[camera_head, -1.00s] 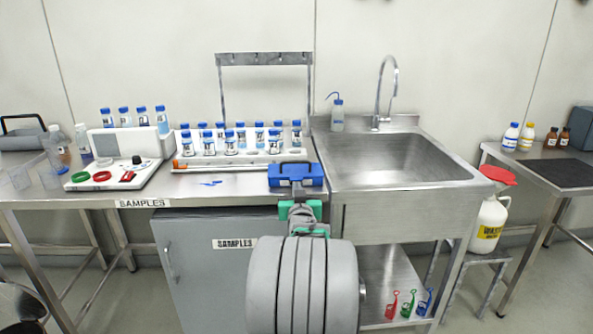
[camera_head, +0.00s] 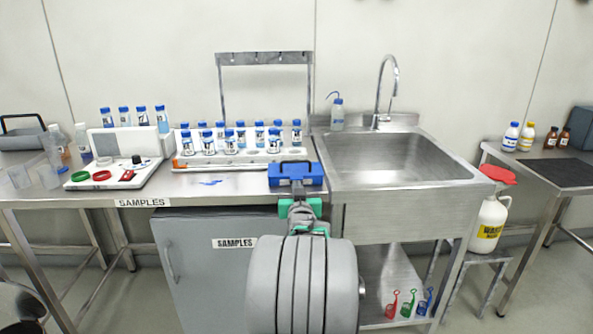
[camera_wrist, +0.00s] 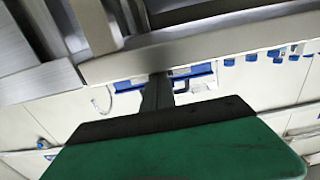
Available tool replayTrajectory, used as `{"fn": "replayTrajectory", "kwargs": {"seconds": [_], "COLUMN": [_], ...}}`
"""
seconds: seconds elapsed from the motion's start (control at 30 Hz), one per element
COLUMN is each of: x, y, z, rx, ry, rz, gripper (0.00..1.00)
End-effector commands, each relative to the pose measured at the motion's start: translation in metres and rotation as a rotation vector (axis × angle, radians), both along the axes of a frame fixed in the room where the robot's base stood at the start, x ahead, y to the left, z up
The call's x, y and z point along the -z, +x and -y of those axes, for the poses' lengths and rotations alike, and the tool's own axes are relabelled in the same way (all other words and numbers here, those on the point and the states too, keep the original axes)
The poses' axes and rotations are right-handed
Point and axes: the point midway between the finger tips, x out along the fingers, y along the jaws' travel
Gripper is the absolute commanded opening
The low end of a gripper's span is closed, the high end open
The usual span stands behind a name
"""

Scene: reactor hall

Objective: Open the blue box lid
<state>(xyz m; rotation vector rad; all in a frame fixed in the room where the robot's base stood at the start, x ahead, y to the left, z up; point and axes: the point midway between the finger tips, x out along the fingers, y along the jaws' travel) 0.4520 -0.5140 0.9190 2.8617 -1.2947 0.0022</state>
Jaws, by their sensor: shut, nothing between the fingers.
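The blue box (camera_head: 296,173) stands on the steel bench at its right end, beside the sink. It has a dark handle on top, and its lid looks closed. My gripper (camera_head: 299,196) is shut and empty at the front of the box, low near the bench edge. My arm partly hides the bench edge there, and I cannot tell whether the fingers touch the box. In the wrist view, the dark fingers (camera_wrist: 158,92) point toward a blue strip that looks like the box (camera_wrist: 198,70), partly hidden behind them.
A rack with several blue-capped bottles (camera_head: 240,137) stands behind and left of the box. The sink (camera_head: 390,160) with its tall tap is to the right. A grey cabinet (camera_head: 205,270) sits under the bench. Small blue pieces (camera_head: 211,182) lie left of the box.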

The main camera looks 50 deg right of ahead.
Motion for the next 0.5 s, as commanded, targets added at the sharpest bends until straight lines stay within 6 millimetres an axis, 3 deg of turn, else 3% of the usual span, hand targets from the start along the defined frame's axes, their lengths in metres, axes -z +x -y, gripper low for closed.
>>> {"fn": "replayTrajectory", "kwargs": {"seconds": [0.5], "x": [0.0001], "y": [0.0053], "z": [0.006], "rx": [0.0], "ry": [0.001], "rz": [-0.001], "gripper": [0.0]}}
